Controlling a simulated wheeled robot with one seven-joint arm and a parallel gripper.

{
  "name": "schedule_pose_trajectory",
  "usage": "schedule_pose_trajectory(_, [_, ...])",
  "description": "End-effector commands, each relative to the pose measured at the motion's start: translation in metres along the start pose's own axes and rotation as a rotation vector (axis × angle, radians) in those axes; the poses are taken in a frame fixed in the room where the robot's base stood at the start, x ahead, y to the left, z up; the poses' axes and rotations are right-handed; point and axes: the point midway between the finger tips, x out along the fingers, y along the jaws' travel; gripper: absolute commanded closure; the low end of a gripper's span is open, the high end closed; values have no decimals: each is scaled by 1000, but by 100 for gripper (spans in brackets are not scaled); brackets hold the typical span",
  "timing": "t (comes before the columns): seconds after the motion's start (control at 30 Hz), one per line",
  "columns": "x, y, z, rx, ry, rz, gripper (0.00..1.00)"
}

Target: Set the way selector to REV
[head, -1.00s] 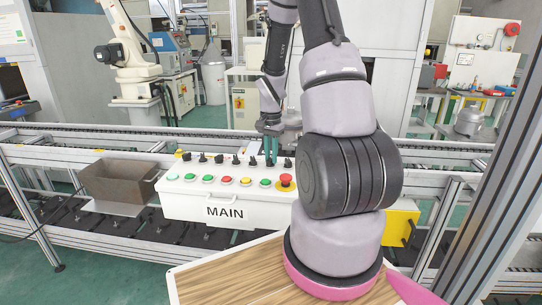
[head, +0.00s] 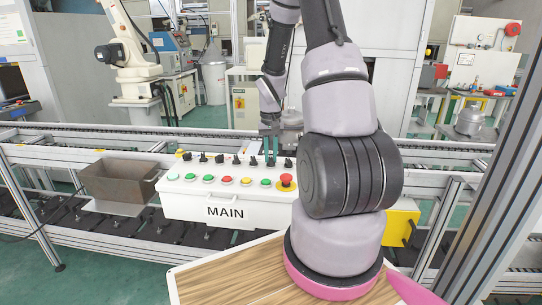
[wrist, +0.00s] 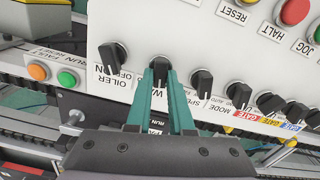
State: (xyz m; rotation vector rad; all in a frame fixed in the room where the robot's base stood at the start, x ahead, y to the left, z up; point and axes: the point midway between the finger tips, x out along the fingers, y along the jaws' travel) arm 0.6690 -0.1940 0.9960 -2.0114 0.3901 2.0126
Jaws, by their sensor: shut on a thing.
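The way selector (wrist: 161,66) is a black knob on the white panel, between the OILER knob (wrist: 113,54) and the SPEED knob (wrist: 202,82). Its label is mostly hidden, with only "WA" showing upside down in the wrist view. My gripper (wrist: 161,75) is shut on this knob with its two teal fingers, one on each side. The knob's grip lies roughly in line with the fingers. Its REV mark and exact setting are hidden. In the head view my gripper (head: 270,152) is at the back row of knobs, right of the panel's middle.
The white MAIN control box (head: 190,205) carries several push buttons in front of the knobs, with a red mushroom button (head: 286,180) at its right end. Neighbouring knobs stand close on both sides of my fingers. A brown open bin (head: 117,184) sits left of the box.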

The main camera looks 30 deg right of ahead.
Motion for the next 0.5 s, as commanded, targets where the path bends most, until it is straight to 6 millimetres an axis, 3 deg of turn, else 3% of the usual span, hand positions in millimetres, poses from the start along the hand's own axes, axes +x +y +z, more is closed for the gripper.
schedule_pose_trajectory(0.5, [0, -1, -1, -190, 2, 0, 100])
